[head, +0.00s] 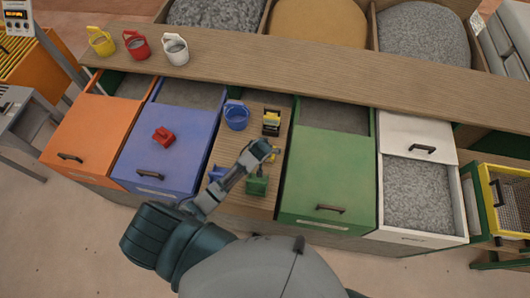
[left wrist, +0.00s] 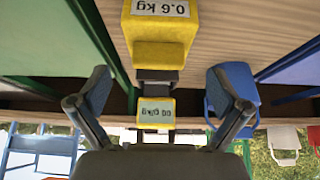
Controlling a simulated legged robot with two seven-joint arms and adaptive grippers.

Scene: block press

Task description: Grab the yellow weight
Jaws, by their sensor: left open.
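My right gripper is not in view.
A green weight (head: 257,185) and a blue weight (head: 217,173) sit on the strip close to my left arm. A red weight (head: 163,137) lies on the blue drawer front (head: 150,165). Yellow, red and white buckets stand on the shelf (head: 300,70) behind.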

